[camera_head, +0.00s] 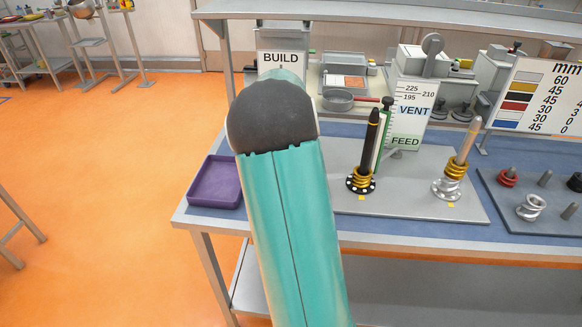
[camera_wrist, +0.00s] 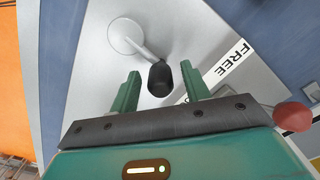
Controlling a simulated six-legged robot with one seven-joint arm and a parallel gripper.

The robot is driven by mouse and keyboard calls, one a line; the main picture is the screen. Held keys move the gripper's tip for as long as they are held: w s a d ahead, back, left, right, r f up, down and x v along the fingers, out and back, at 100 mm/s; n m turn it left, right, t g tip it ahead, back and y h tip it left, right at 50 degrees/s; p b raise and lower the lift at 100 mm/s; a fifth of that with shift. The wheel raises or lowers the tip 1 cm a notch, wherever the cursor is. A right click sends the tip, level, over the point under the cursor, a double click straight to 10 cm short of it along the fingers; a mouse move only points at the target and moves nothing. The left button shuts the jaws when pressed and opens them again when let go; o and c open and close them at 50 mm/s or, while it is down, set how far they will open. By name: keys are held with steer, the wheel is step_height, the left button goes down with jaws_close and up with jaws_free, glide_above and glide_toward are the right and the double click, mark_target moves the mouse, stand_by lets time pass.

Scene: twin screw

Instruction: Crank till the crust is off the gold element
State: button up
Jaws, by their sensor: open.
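In the wrist view my gripper (camera_wrist: 160,69) is open, with its two teal fingers apart. A black crank knob (camera_wrist: 160,80) shows between the fingertips, with a gap on each side. A grey crank arm (camera_wrist: 145,50) links the knob to a round pale hub (camera_wrist: 126,36). In the head view gold elements (camera_head: 361,173) sit low on a dark upright shaft (camera_head: 371,138). More gold elements (camera_head: 453,172) sit on a tan shaft (camera_head: 467,140) above silver ones. I cannot make out crust on either gold stack. My arm hides the gripper and crank in the head view.
A purple tray (camera_head: 214,207) stands on the bench's left end. A VENT/FEED board (camera_head: 410,115) stands behind the shafts. A dark plate (camera_head: 497,210) with posts and rings lies right. In the wrist view a red ball (camera_wrist: 293,116) is right of my gripper, near a FREE label (camera_wrist: 230,62).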

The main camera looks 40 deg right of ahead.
step_height(320, 180, up, 14)
steer(key=shift+f, duration=0.2)
stand_by(0.4)
